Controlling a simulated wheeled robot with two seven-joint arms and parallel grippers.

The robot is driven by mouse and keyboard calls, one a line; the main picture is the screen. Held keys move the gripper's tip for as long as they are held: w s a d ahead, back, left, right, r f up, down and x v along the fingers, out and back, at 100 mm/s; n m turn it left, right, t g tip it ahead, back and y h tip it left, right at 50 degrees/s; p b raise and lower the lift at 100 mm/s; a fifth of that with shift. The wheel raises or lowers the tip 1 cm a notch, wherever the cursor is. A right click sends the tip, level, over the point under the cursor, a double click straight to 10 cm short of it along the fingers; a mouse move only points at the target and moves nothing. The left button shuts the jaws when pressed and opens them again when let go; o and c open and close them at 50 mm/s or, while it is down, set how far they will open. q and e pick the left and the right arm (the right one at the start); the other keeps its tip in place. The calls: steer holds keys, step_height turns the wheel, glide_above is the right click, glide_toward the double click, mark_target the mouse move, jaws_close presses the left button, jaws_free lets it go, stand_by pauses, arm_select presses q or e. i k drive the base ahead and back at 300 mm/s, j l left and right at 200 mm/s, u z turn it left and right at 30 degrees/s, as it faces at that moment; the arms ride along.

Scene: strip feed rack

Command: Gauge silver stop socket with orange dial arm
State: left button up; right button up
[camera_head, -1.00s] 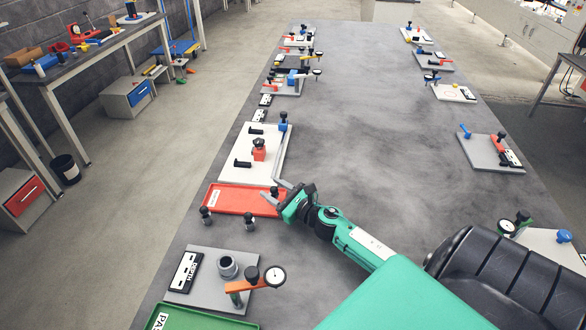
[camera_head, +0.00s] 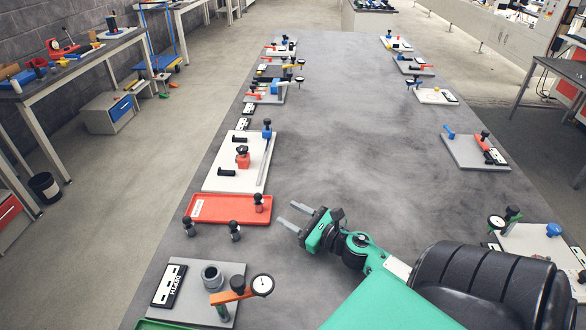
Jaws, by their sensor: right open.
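The silver stop socket (camera_head: 212,276) is a grey ring-shaped cylinder standing upright on a grey plate (camera_head: 190,306) at the lower left. The orange dial arm (camera_head: 230,297) sits beside it on a post, with a black knob on top and a round white dial (camera_head: 262,285) at its right end. The dial is to the right of the socket, not over it. My right gripper (camera_head: 289,217) is open and empty over the bare table, up and right of the dial. My left gripper is not in view.
A black-topped plug (camera_head: 258,202) stands on the right end of a red tray (camera_head: 215,209). Two similar plugs (camera_head: 189,228) (camera_head: 234,231) stand in front of the tray. A green tray edge (camera_head: 160,325) shows at the bottom. The table's middle is clear.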

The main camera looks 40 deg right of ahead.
mark_target(262, 284)
steer(key=k+j, duration=0.5)
steer(key=j, duration=0.15)
steer(key=k+j, duration=0.5)
steer(key=j, duration=0.15)
steer(key=k+j, duration=0.5)
steer(key=j, duration=0.15)
